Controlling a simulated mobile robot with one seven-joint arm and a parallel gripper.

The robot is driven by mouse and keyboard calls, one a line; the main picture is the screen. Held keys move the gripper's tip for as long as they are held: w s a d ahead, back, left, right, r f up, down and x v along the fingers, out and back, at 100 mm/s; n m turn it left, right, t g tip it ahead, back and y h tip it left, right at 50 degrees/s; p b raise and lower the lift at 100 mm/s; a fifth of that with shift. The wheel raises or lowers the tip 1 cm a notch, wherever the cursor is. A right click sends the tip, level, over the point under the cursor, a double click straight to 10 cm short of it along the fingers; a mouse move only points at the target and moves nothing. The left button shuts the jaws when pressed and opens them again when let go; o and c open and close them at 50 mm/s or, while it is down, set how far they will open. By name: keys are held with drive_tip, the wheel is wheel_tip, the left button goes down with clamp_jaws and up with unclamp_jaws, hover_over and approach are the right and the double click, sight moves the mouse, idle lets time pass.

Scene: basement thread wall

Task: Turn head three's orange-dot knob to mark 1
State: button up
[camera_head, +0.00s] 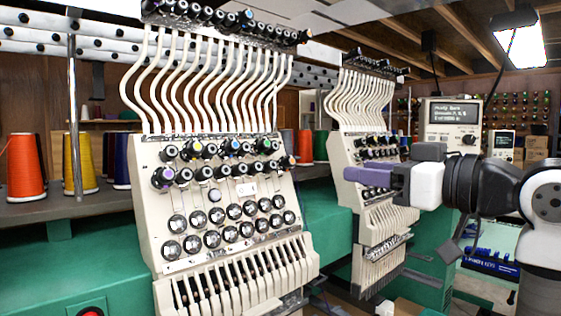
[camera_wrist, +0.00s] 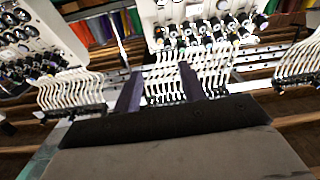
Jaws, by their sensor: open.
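The nearer embroidery head (camera_head: 215,225) is a cream panel with two rows of black tension knobs (camera_head: 221,160), several with coloured dots. The knob at the right end of its rows (camera_head: 287,161) seems to have an orange or yellow dot; its mark is too small to read. A small white label (camera_head: 246,188) sits below the knobs, its number unclear. My gripper (camera_head: 347,174) is at the right, in front of the second head and apart from the nearer head's knobs. In the wrist view my gripper (camera_wrist: 159,82) has its two dark fingers apart, with nothing between them.
A second head (camera_head: 375,150) stands behind, with similar knobs and white thread tubes. Orange (camera_head: 26,167) and yellow (camera_head: 80,163) thread cones stand on a shelf at left. A control box with a screen (camera_head: 452,125) is behind my arm. Open space lies between the two heads.

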sight(293, 161)
drive_tip(key=p+x, duration=0.5)
drive_tip(key=x, duration=0.9)
drive_tip(key=shift+w+a, duration=0.1)
drive_tip(key=shift+a, duration=0.05)
drive_tip(key=shift+c, duration=0.3)
clamp_jaws()
